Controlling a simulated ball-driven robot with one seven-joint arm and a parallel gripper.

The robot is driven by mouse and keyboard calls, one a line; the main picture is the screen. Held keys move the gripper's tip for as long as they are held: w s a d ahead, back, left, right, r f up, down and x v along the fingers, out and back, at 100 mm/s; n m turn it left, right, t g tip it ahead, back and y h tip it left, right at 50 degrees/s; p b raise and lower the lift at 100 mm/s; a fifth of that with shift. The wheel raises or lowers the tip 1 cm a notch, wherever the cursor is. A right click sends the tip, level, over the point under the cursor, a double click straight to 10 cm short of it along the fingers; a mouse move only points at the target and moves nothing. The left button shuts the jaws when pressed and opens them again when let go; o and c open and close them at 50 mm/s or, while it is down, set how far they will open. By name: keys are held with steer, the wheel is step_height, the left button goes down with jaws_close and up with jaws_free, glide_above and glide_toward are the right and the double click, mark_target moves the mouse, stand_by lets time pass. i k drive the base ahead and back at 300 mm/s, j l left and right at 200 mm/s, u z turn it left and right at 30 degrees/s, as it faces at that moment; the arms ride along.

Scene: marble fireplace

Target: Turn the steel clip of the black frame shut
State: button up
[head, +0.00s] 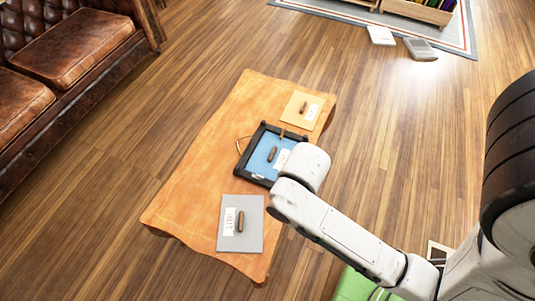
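The black frame (247,171) lies on the wooden table, with a blue panel (260,158) inside it. A dark brown piece and a white label lie on the panel. A thin wire-like loop (239,145) sticks out at the frame's left side. A small brass-coloured piece (282,133) shows at its upper edge. I cannot make out the steel clip or its position. My arm's white wrist is over the frame's right side and hides part of it. My gripper is hidden behind the wrist.
The orange-brown table (185,190) also bears a tan board (291,110) above the frame and a grey board (247,208) below it. Each carries a brown piece and white label. A leather sofa (75,45) stands at the upper left. The wooden floor (195,65) between is clear.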

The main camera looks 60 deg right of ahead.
mark_target(259, 177)
steer(key=k+z, duration=0.2)
steer(key=z, duration=0.3)
steer(key=k+l+z, duration=0.1)
steer(key=z, duration=0.4)
steer(key=k+l, duration=0.05)
